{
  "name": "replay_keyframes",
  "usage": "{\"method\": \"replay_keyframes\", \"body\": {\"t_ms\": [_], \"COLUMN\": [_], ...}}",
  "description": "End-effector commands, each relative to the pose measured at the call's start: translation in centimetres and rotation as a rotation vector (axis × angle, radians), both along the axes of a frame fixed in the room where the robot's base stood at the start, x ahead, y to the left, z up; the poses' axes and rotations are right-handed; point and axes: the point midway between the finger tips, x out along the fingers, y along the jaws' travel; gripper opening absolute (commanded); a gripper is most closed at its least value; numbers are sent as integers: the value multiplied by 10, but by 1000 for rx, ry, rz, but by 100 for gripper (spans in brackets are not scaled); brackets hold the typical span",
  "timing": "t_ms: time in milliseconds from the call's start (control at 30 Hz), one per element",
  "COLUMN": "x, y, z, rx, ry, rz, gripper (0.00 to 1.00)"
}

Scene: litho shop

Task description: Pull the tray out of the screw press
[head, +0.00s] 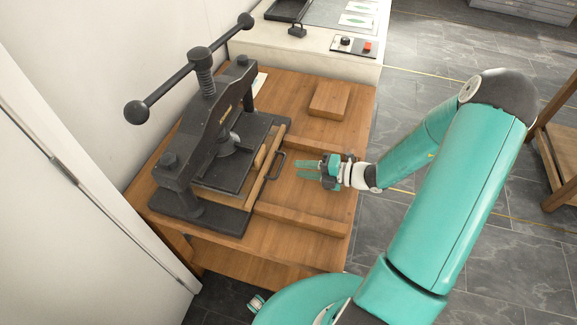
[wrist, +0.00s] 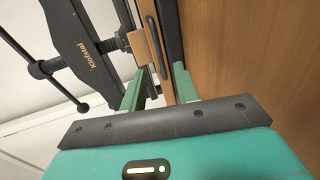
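The black screw press (head: 215,125) stands on the left side of a wooden table in the head view; part of it also shows in the wrist view (wrist: 85,50). The wooden-edged tray (head: 259,178) sits in the press under its plate. A black handle (head: 279,165) sticks out from the tray's front. My gripper (head: 303,169) is just right of the handle, low over the table, with its fingers pointing at it. In the wrist view the two green fingers (wrist: 160,75) are apart with the tray front (wrist: 144,52) beyond them. The gripper appears empty.
Two wooden rails (head: 300,218) run along the table (head: 325,185) on both sides of the tray's line, with clear table between them. A wooden block (head: 329,99) lies at the back. A control box (head: 353,46) sits on the pale bench behind. A white wall is at left.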

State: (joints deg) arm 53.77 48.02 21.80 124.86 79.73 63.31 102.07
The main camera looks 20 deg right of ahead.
Motion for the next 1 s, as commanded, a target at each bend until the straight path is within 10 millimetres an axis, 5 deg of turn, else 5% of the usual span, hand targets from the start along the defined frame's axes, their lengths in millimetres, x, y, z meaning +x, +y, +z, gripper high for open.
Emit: {"method": "replay_keyframes", "body": {"t_ms": [300,633,800,1000], "x": [28,31,31,31], "y": [38,42,42,42], "z": [-10,-11,-11,-11], "rx": [0,-1,-1,-1], "ry": [0,0,0,0], "rz": [3,1,1,1], "gripper": [31,31,1,0]}}
